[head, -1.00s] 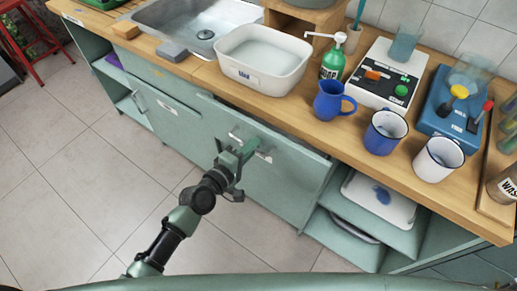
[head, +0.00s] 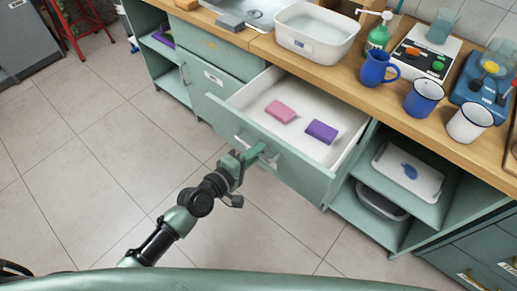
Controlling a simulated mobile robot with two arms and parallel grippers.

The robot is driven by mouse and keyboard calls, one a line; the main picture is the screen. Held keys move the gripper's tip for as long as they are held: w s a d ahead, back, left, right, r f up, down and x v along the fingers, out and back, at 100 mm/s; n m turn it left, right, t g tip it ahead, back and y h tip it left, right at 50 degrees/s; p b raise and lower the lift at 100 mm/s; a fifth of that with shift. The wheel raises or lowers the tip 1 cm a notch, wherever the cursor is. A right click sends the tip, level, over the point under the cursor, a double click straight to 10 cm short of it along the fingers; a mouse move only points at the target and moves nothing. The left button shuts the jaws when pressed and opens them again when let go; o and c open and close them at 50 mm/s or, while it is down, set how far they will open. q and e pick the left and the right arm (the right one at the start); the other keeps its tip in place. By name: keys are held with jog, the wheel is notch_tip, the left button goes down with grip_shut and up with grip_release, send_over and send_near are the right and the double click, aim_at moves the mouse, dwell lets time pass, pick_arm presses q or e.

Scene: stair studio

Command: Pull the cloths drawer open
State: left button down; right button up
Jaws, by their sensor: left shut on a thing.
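The cloths drawer (head: 305,183) is pulled well out from under the wooden counter. Its white inside shows a pink folded cloth (head: 281,111) at the left and a purple folded cloth (head: 321,131) at the right. My left gripper (head: 254,154) is at the drawer front and shut on its metal handle (head: 243,139); the gripper partly hides the handle. My right gripper is not in view.
On the counter (head: 264,44) above stand a white basin (head: 312,39), a green soap bottle (head: 379,36), a blue jug (head: 377,69) and two mugs. Open shelves with a tray (head: 407,172) are right of the drawer.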

pick_arm(q)
jog(key=shift+s+a, duration=0.25)
jog(key=shift+s, duration=0.15)
jog(key=c, duration=1.8)
grip_release()
jog(key=shift+o, duration=0.2)
jog(key=v, duration=0.7)
jog(key=shift+s+a, duration=0.2)
jog(key=shift+s, duration=0.1)
jog(key=shift+f, duration=0.1)
